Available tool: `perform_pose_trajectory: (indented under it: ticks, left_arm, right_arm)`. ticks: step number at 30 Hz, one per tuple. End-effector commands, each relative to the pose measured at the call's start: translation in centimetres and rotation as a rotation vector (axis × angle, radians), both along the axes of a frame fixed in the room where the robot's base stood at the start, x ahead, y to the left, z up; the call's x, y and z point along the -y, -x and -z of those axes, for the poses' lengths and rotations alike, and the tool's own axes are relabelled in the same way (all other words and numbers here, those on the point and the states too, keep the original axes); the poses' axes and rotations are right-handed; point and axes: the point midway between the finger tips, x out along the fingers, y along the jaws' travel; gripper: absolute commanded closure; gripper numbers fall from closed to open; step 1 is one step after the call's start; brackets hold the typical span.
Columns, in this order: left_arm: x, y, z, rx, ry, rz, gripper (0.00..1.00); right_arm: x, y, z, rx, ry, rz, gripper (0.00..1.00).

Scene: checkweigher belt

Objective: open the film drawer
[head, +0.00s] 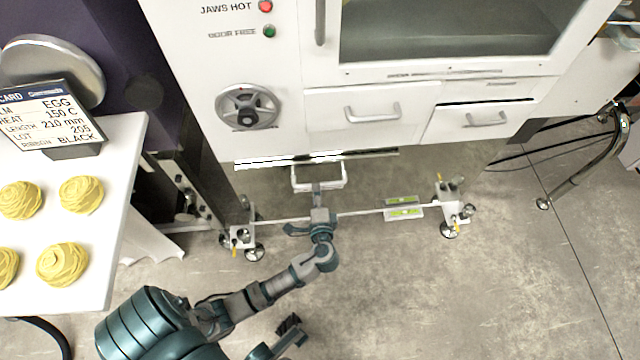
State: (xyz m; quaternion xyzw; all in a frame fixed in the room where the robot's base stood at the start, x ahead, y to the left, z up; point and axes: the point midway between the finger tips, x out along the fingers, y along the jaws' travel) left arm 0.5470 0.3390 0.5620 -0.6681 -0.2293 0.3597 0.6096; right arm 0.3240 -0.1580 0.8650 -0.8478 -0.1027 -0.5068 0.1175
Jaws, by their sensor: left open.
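A white machine has two drawer fronts, a left one (340,132) and a right one (455,128), each with a pale bar handle; both look shut. Lower down, a white U-shaped handle (343,180) sticks out below the machine's bottom edge. No readable label tells me which is the film drawer. My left gripper (318,192) is open at the middle of the U-shaped handle, pointing toward the machine. I cannot tell whether its fingers touch or straddle the bar. A dark, teal-edged part at the bottom edge looks like my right gripper (287,326), mostly cut off.
A white table (112,200) at the left holds yellow pasta nests (62,264) and a label card (50,118). A handwheel (247,107) and a windowed door (450,30) are on the machine. A thin crossbar with castored feet (449,215) runs above the floor. Floor at right is mostly clear.

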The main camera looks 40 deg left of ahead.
Motion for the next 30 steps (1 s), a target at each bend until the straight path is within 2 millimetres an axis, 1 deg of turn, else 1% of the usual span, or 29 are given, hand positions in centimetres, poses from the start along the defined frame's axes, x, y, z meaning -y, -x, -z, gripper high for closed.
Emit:
perform_pose_trajectory:
  ticks: [1, 6, 10, 17, 18, 20, 21, 23, 30]
  left_arm:
    - [-0.9, -0.5, 0.6, -0.004, -0.002, -0.001, 0.59]
    - [-2.5, -1.9, 0.9, -0.002, 0.001, 0.0, 0.59]
    - [-2.9, -2.3, 0.9, -0.001, 0.002, 0.0, 0.59]
    - [-2.9, -2.4, 0.7, 0.001, 0.001, 0.0, 0.59]
    - [-2.8, -2.4, 0.7, 0.001, 0.001, 0.0, 0.61]
    - [-2.8, -2.3, 0.7, 0.0, 0.0, 0.0, 0.76]
    - [-2.8, -2.3, 0.7, 0.0, 0.0, 0.0, 0.86]
    - [-2.9, -2.3, 0.7, 0.001, 0.001, 0.0, 1.0]
    - [-2.9, -2.3, 0.9, -0.001, 0.003, 0.001, 1.0]
  right_arm:
    - [-0.2, -0.4, 0.5, -0.002, 0.002, 0.0, 0.6]
    - [-0.3, -1.1, 0.7, -0.002, 0.004, 0.0, 0.6]
    - [-0.4, -1.2, 0.7, 0.0, 0.005, 0.0, 0.6]
    - [-0.4, -1.3, 0.4, 0.008, 0.001, 0.0, 0.6]
    - [-0.3, -1.3, 0.4, 0.008, 0.001, 0.0, 0.6]
    - [-0.3, -1.3, 0.4, 0.008, 0.001, 0.0, 0.6]
    - [-0.3, -1.3, 0.4, 0.008, 0.001, 0.0, 0.6]
    - [-0.3, -1.3, 0.4, 0.008, 0.001, 0.0, 0.6]
    - [-0.3, -1.2, 0.5, 0.004, 0.003, 0.001, 0.6]
